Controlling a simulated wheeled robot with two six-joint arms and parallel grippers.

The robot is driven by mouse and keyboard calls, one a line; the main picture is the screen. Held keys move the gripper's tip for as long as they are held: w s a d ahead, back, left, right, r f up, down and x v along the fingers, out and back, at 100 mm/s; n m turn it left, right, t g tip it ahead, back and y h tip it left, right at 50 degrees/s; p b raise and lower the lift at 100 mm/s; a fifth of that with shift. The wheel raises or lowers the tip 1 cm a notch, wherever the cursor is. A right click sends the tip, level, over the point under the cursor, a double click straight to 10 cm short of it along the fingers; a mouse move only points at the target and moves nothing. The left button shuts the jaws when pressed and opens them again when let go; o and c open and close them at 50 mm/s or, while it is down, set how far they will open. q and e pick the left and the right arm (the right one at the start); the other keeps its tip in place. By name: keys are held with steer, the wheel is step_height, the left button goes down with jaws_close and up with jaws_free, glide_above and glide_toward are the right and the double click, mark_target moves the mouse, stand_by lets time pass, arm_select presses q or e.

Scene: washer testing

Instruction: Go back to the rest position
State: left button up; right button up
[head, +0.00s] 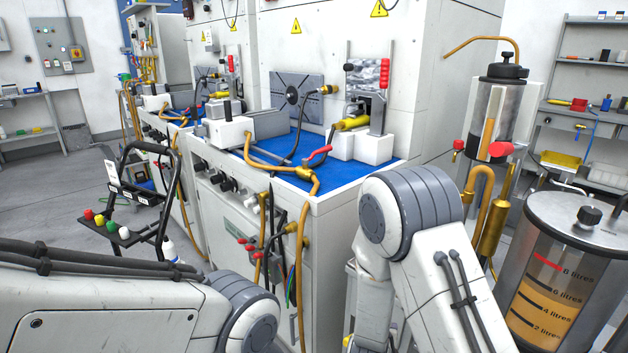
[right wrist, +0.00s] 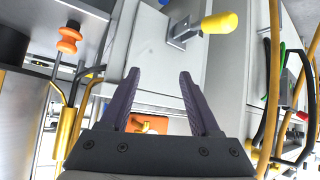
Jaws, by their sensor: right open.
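My right gripper (right wrist: 158,74) is open in the right wrist view, with its two dark fingers spread apart and no object held between them. An orange part (right wrist: 150,124) shows behind the gap between the fingers, and it looks apart from them. In the head view both of my arms show only as upper links and elbow joints; both grippers are out of that picture. My left gripper appears in neither view.
A test bench with a blue top (head: 340,172) stands ahead, with hoses and a red lever valve (head: 320,155). A marked liquid tank (head: 560,270) stands at right. A wheeled frame (head: 150,195) is left. In the right wrist view a yellow handle (right wrist: 219,22) and cables lie close.

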steer(key=s+d+r+n+g+y, duration=0.1)
steer(key=s+r+n+g+y, duration=0.15)
steer(key=s+r, duration=0.35)
steer(key=s+d+r+n+g+y, duration=0.15)
steer(key=s+r+g, duration=0.3)
steer(key=s, duration=0.45)
steer(key=s+a+r+n+g+y, duration=0.1)
steer(key=s+a+r+n, duration=0.2)
steer(key=s+a, duration=0.4)
steer(key=s+a+r+n+g, duration=0.1)
steer(key=s+a+r+n, duration=0.25)
steer(key=s+a, duration=0.35)
arm_select(q)
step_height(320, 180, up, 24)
steer(key=p, duration=2.3)
steer(key=shift+p, duration=0.4)
arm_select(e)
step_height(320, 180, up, 23)
steer(key=shift+w, duration=0.2)
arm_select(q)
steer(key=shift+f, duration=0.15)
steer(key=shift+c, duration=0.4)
arm_select(e)
steer(key=shift+c, duration=0.3)
